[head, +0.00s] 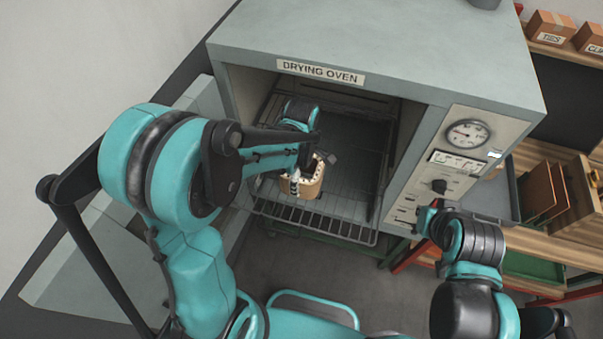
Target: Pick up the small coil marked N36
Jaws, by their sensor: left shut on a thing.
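A small brown coil (307,189) with a pale, notched top is at the front of the drying oven, by the wire rack. No N36 mark is readable on it from here. My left arm reaches into the oven from the left, and my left gripper (308,169) is shut on the coil. The arm hides part of the coil and the grip. My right gripper (428,214) is low beside the oven's control panel. It is small and partly hidden by its own arm, so its jaws cannot be made out.
The grey drying oven (380,40) is open at the front, with a wire rack (335,225) inside. Its side walls bound the opening. A control panel (455,160) with a gauge is on the right. Shelves with cardboard boxes (550,27) and a wooden bench stand further right.

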